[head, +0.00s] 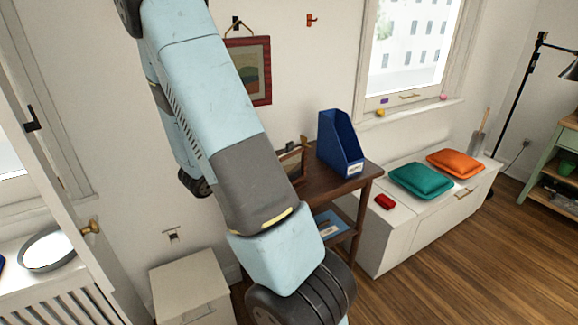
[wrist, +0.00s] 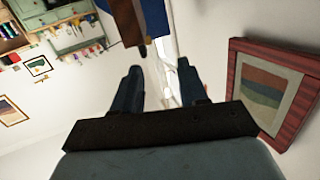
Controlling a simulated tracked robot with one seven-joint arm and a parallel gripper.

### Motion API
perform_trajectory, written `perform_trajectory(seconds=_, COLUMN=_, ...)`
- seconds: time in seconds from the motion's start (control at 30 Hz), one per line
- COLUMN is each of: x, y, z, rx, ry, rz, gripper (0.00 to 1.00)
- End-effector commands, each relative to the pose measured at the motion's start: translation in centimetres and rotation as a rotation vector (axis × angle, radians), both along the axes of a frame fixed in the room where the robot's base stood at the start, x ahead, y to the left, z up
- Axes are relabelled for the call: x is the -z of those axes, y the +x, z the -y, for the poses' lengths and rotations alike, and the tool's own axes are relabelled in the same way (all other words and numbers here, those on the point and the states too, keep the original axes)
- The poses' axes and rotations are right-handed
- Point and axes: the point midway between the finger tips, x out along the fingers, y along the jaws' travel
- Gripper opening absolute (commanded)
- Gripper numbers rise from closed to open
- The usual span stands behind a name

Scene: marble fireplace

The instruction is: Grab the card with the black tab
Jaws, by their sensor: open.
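My gripper (wrist: 158,66) shows in the wrist view with its two dark fingers apart and nothing held between them. In the head view my arm crosses the middle of the picture and my gripper's fingers do not show. I cannot make out a card with a black tab in either view. A pale, reddish-marked shape (wrist: 168,85) shows beyond the fingers in the wrist view, too unclear to name.
A blue file holder (head: 340,145) stands on a dark wooden table (head: 367,177); a blue item (head: 328,226) lies on its lower shelf. A white bench (head: 400,240) holds cushions. A red-framed picture (head: 262,75) hangs on the wall, close by in the wrist view (wrist: 240,95).

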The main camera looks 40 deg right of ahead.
Motion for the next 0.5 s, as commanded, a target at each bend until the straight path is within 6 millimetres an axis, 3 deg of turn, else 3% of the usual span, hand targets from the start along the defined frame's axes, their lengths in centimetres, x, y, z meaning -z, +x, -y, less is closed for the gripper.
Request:
perform_trajectory(seconds=0.27, x=0.2, y=-1.7, z=1.1, rx=0.085, ry=-0.099, rz=-0.044, gripper=0.43)
perform_trajectory(seconds=0.5, x=0.2, y=-1.7, z=5.0, rx=0.088, ry=-0.099, rz=-0.044, gripper=0.43)
